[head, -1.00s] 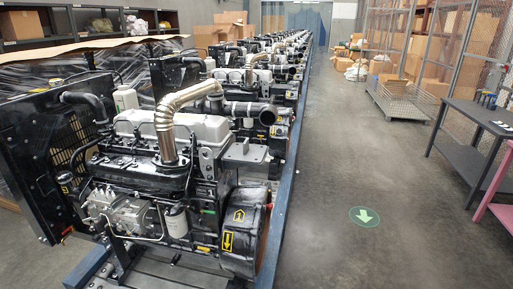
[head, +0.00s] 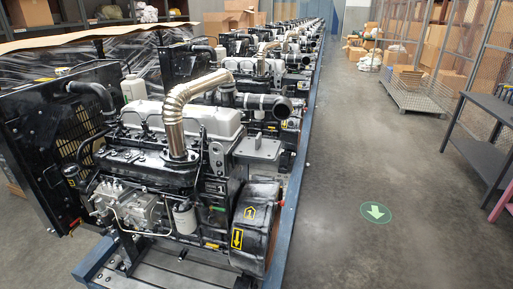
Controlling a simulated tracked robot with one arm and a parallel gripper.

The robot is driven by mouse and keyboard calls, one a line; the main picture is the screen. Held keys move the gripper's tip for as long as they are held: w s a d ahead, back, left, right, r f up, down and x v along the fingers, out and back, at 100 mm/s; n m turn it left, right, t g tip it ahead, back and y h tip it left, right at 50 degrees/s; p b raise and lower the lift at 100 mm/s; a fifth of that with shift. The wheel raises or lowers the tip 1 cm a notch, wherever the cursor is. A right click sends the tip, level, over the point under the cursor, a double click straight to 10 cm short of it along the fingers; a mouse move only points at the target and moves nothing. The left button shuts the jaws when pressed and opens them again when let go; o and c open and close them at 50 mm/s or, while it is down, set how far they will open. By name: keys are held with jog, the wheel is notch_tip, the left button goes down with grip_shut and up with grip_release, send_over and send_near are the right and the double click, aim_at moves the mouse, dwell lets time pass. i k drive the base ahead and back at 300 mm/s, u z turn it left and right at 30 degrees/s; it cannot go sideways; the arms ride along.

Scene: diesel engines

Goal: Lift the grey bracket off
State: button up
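A grey bracket (head: 258,149) with a flat top plate sits on the nearest diesel engine (head: 150,160), at its right end above the black flywheel housing (head: 255,225). It is just right of the shiny metal exhaust elbow (head: 177,115) and appears to rest on the engine. My gripper is not in the head view, so I cannot see whether it is open or shut.
A blue rail (head: 300,165) runs along the right side of the long engine row. The grey floor aisle (head: 350,140) with a green arrow marker (head: 376,212) is clear. A dark bench (head: 485,140) and a mesh cart (head: 412,95) stand at right. Cardboard boxes (head: 230,20) are at the back.

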aim_at(258, 146)
jog(key=z, duration=0.35)
jog(key=i, duration=0.6)
jog(key=z, duration=0.6)
jog(key=i, duration=2.15)
jog(key=u, duration=0.65)
